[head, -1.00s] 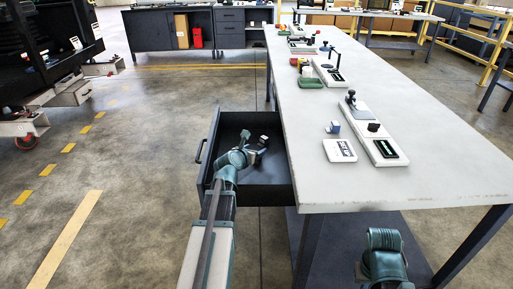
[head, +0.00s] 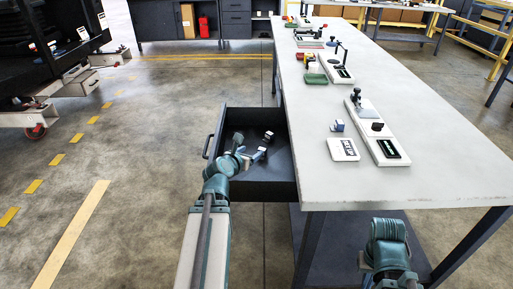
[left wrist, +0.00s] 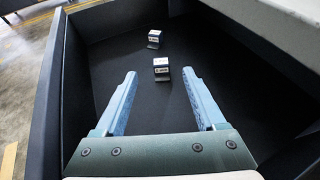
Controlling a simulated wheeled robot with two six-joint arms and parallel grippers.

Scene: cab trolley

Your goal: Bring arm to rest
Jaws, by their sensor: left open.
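My left arm reaches into an open dark drawer (head: 272,180) under the left side of the long bench. My left gripper (head: 261,153) is inside the drawer's outline in the head view. In the left wrist view the fingers of my left gripper (left wrist: 158,88) are spread wide with nothing held between them. Beyond the fingertips, one small labelled block (left wrist: 161,70) lies on the drawer floor, and a second block (left wrist: 154,40) lies farther off. My right arm shows folded at the lower right of the head view, beside the bench; its fingers do not show.
The pale bench top (head: 440,170) holds a white card plate (head: 342,149), a small block (head: 338,126) and a long white fixture board (head: 376,130). The drawer walls surround my left gripper. Open floor (head: 130,180) lies left of the drawer. A dark trolley (head: 55,50) stands at upper left.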

